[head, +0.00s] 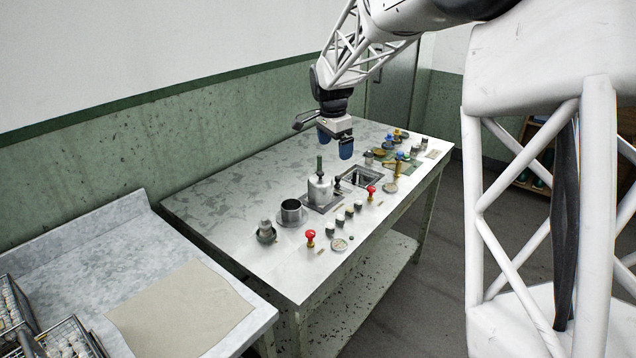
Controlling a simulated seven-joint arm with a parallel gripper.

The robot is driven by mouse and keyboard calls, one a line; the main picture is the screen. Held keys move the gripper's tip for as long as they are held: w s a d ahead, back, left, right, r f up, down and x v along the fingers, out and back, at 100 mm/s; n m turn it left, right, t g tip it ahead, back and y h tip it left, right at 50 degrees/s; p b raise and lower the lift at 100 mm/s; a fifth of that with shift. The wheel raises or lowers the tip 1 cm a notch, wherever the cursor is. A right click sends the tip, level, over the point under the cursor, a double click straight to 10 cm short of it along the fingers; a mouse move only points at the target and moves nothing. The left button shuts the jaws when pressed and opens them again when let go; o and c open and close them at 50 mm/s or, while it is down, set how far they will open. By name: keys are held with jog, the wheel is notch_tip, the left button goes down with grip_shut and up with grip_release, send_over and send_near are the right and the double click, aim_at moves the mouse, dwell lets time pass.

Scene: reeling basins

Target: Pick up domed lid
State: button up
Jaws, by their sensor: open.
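A pale, round-topped piece (320,189) with a tall dark upright handle (319,166) stands on a grey square plate near the middle of the table. It looks like the domed lid, but it is too small to be sure. My gripper (335,142) hangs above and slightly right of the handle, pointing down. Its two blue fingertips are apart with nothing between them. The gripper appears clear of the handle; the exact gap cannot be told from this view.
An open metal pot (291,211) stands left of the pale piece. A square basin (362,176) is sunk in the table (225,185) to the right. Red-knobbed tools (310,238) and several small weights line the front. The table's back left is clear.

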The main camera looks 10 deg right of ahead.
aim_at(320, 172)
jog(key=w+a+f+m, duration=0.1)
jog(key=w+f, duration=0.2)
jog(key=w, duration=0.2)
jog(key=w+a+f+m, duration=0.1)
jog(key=w+f+m, duration=0.1)
jog(key=w+f, duration=0.2)
jog(key=w+a+f+m, duration=0.1)
jog(key=w+f, duration=0.3)
jog(key=w, duration=0.3)
jog(key=shift+m+g, duration=0.3)
jog(key=shift+m, duration=0.1)
jog(key=shift+d+f, duration=0.15)
jog(key=shift+f, duration=1.15)
jog(key=shift+d+f, duration=0.2)
jog(key=shift+f, duration=1.1)
jog(key=shift+d+f, duration=0.15)
jog(key=shift+f, duration=1.1)
jog(key=shift+s+f, duration=0.1)
jog(key=shift+f, duration=0.1)
jog(key=c, duration=1.8)
